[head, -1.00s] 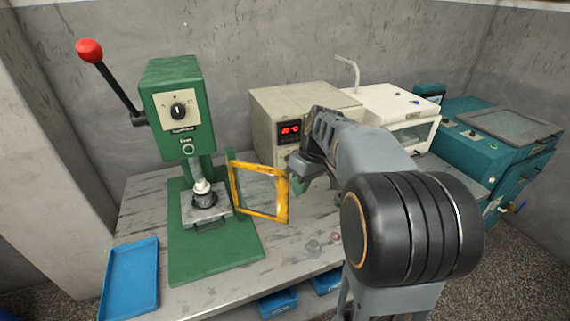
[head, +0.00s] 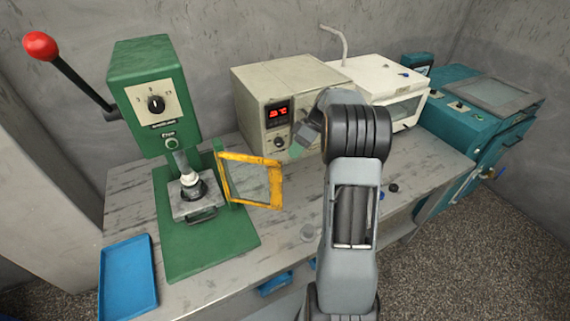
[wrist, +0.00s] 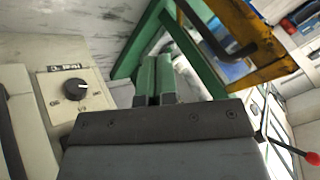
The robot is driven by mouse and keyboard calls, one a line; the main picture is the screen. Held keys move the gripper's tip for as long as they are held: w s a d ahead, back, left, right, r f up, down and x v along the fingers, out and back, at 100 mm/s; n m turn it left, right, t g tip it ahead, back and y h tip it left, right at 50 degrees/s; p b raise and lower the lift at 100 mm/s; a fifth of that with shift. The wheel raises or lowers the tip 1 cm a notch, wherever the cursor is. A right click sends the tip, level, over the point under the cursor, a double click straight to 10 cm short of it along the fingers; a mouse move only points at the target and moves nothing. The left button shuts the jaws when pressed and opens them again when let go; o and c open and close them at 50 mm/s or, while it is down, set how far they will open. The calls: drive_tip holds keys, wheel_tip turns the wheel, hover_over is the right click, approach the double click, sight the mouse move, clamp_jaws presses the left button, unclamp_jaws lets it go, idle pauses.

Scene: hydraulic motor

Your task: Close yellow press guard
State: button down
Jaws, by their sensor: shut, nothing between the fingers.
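The yellow press guard (head: 250,181) is a yellow-framed clear panel hinged at the right side of the green press (head: 160,95). It stands swung open, out to the right of the press. My gripper (head: 295,151) is just right of the guard, in front of the beige box, and apart from the guard in the head view. In the wrist view my gripper (wrist: 152,70) shows its green fingers shut together and empty. The guard (wrist: 262,40) with its dark handle (wrist: 215,32) shows at the upper right there.
The beige box (head: 275,105) with a red display stands behind my gripper. A white machine (head: 385,85) and a teal machine (head: 480,120) are further right. A blue tray (head: 128,278) lies at the table's left. A dark part sits on the press plate.

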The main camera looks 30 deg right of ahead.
drive_tip(key=shift+s+a+f+p, duration=0.25)
drive_tip(key=shift+s+a+f, duration=0.2)
drive_tip(key=shift+a, duration=0.35)
drive_tip(key=shift+s+a+f+p, duration=0.3)
drive_tip(key=shift+s+a, duration=0.1)
drive_tip(key=shift+a, duration=0.4)
drive_tip(key=shift+s+a+f+p, duration=0.25)
drive_tip(key=shift+s+a+f, duration=0.2)
drive_tip(key=shift+a, duration=0.35)
